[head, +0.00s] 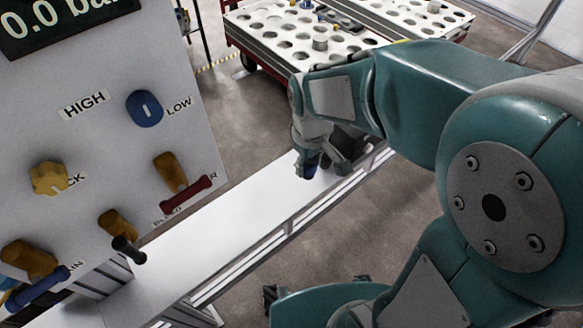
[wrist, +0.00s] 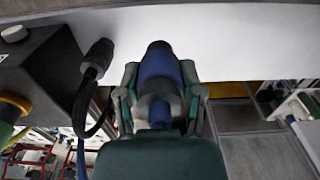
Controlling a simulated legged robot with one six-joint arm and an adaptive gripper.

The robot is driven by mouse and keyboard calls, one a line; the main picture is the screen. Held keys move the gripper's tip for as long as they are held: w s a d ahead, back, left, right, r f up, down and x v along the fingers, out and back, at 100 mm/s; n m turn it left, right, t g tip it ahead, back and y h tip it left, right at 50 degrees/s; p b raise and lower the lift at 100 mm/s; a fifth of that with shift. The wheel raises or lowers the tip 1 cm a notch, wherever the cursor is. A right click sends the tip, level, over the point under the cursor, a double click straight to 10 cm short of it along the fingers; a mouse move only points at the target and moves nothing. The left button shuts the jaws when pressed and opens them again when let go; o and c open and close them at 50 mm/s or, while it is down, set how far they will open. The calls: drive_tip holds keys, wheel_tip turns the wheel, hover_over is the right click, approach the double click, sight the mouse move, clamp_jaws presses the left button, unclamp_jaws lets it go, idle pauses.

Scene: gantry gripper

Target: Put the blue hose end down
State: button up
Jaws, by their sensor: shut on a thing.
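My gripper (wrist: 160,105) is shut on the blue hose end (wrist: 158,65). In the wrist view, the hose end lies between the two green fingers, with its dark tip pointing toward a white surface. In the head view, my gripper (head: 322,165) is at the far end of the white bench top (head: 235,215), and a small patch of blue shows at its tip. I cannot tell whether the hose end touches the bench.
A white control panel (head: 100,130) with yellow fittings, a blue knob (head: 145,108) and red, black and blue handles stands at the left. Carts with round-holed tops (head: 285,30) stand behind. A dark connector with a cable (wrist: 97,58) is left of the hose end.

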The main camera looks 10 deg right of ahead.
sight(292, 187)
drive_tip(key=a+f, duration=0.1)
drive_tip(key=w+a+f, duration=0.1)
drive_tip(key=a+f, duration=0.1)
drive_tip(key=f, duration=0.1)
drive_tip(key=shift+w, duration=0.25)
drive_tip(key=shift+w+d+f, duration=0.15)
drive_tip(key=shift+w+f, duration=0.05)
drive_tip(key=shift+f, duration=0.35)
wheel_tip(292, 187, down, 2)
drive_tip(key=shift+d+f, duration=0.15)
drive_tip(key=shift+f, duration=0.05)
drive_tip(key=shift+a+f, duration=0.2)
drive_tip(key=shift+a, duration=0.4)
drive_tip(key=o, duration=1)
drive_tip(key=shift+d+f, duration=0.1)
drive_tip(key=shift+d, duration=0.05)
drive_tip(key=shift+o, duration=0.8)
drive_tip(key=shift+d, duration=0.3)
